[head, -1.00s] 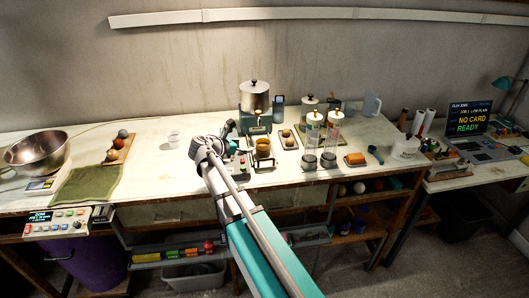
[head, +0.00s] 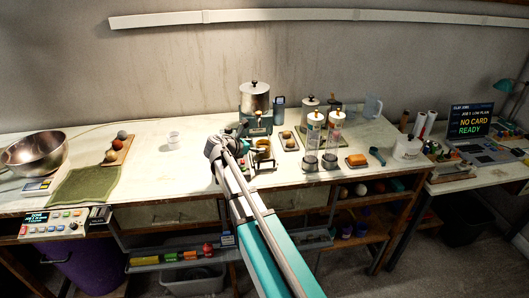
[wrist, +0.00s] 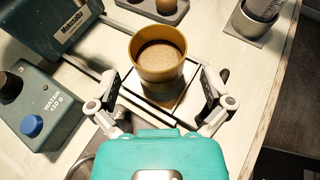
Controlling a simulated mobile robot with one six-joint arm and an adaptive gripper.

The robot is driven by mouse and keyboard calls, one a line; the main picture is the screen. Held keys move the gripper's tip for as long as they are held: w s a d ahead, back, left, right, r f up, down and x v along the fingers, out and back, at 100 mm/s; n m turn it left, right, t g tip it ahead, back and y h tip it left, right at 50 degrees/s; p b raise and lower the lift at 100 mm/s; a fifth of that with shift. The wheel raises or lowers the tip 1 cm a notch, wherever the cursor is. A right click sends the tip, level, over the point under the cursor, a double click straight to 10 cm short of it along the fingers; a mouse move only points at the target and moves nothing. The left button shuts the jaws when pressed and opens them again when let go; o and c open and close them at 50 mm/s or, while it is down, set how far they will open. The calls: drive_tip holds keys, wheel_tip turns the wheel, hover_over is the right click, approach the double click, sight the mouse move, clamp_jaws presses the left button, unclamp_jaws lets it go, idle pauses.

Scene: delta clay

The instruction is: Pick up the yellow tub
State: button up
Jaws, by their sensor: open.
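The yellow tub (wrist: 158,68) is upright in the wrist view, open at the top, with brown grainy contents. It stands on a pale square plate with dark rails around it. My gripper (wrist: 161,88) is open, one finger to the left and one to the right of the tub's near side. The fingers look apart from its wall; whether they touch cannot be told. In the head view the tub (head: 262,145) shows partly, just right of my gripper (head: 246,141), whose fingertips are hard to make out there.
A teal machine with a steel pot (head: 255,97) stands behind the tub. A control box with a blue button (wrist: 34,122) lies left in the wrist view.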

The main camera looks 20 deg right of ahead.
sight(268, 144)
drive_tip(key=shift+b+x, duration=0.7)
drive_tip(key=shift+x, duration=1.5)
drive_tip(key=c, duration=1.1)
